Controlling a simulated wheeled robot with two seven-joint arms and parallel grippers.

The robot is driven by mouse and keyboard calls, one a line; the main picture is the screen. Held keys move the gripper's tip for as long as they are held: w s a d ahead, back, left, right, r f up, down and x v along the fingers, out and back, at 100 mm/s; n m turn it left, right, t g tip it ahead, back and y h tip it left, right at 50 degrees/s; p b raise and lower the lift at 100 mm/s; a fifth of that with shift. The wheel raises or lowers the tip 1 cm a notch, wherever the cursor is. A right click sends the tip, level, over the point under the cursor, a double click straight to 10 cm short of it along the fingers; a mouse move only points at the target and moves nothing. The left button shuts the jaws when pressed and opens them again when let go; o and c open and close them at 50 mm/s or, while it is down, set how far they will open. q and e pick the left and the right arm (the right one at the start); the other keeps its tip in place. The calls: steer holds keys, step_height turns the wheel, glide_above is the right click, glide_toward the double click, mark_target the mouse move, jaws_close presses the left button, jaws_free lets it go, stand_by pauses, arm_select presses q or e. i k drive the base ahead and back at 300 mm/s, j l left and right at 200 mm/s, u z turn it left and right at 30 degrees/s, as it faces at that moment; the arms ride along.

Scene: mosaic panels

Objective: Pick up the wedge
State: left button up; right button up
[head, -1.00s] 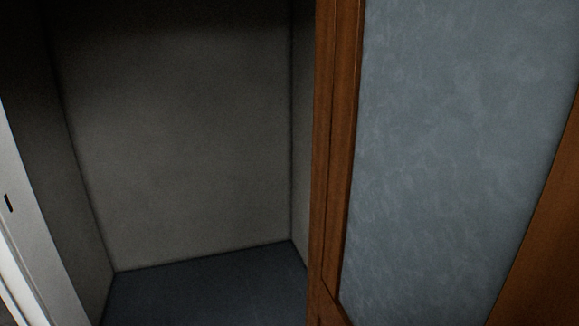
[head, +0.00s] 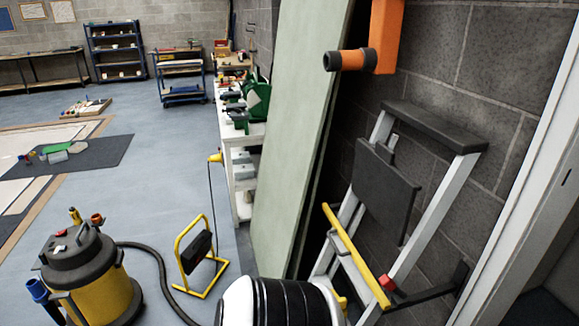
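I cannot make out a wedge for certain in the head view. Several small items, among them a green piece (head: 58,148), lie on a dark mat (head: 100,152) on the floor at the left; they are too small to identify.
A yellow and black vacuum (head: 100,285) with a hose stands at lower left, near a yellow frame stand (head: 205,260). A stepladder (head: 420,230) and pale panel (head: 295,130) lean at the right. A white bench (head: 238,130) stands behind.

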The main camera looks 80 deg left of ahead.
mark_target(343, 302)
steer(key=u, duration=2.2)
